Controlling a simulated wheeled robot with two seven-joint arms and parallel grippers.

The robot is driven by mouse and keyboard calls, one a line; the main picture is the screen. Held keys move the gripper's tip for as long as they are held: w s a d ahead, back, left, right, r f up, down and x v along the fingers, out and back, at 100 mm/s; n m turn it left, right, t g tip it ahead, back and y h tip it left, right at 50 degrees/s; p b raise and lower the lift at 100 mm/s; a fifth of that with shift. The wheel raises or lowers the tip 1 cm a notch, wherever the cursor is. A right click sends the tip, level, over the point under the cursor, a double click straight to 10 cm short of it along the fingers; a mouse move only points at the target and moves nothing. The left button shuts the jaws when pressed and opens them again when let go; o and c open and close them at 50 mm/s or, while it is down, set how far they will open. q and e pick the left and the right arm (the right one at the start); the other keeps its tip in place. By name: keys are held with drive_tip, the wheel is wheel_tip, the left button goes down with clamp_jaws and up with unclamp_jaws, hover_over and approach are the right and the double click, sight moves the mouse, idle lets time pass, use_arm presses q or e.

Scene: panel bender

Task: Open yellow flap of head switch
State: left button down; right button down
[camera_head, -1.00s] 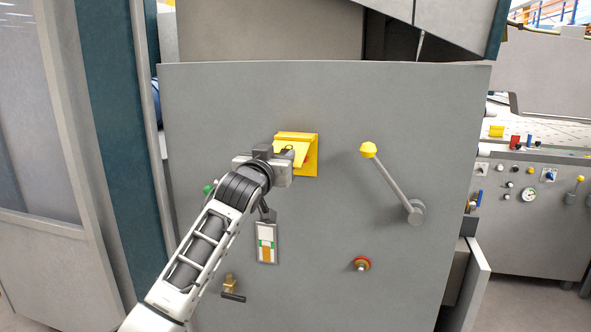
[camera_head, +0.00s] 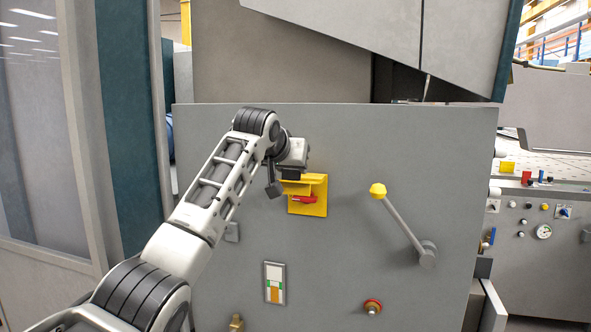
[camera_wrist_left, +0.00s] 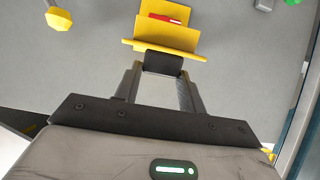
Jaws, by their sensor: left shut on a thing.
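The yellow flap (camera_head: 303,185) of the head switch is raised and sticks out from the grey panel. Below it, the yellow backplate (camera_head: 308,207) and a red switch handle (camera_head: 303,199) are exposed. My left gripper (camera_head: 292,174) is at the flap's outer edge, on its upper left side, shut on it. In the left wrist view, the dark fingertips (camera_wrist_left: 163,62) meet the edge of the flap (camera_wrist_left: 178,48), with the red handle (camera_wrist_left: 166,18) visible beyond it. My right gripper is in neither view.
A lever with a yellow knob (camera_head: 378,190) stands out from the panel to the right. The panel between flap and lever is clear.

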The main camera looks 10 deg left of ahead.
use_arm(q)
drive_tip(key=shift+f, duration=0.2)
drive_tip(key=c, duration=1.2)
unclamp_jaws()
drive_tip(key=o, duration=0.4)
drive_tip(key=shift+w+f, duration=0.15)
drive_tip(key=shift+w, duration=0.05)
drive_tip(key=shift+c, duration=0.2)
drive_tip(key=shift+w, duration=0.1)
drive_tip(key=b+v, duration=0.4)
drive_tip(key=v, duration=1.2)
drive_tip(key=shift+r+b, duration=0.25)
drive_tip(key=shift+b, duration=0.1)
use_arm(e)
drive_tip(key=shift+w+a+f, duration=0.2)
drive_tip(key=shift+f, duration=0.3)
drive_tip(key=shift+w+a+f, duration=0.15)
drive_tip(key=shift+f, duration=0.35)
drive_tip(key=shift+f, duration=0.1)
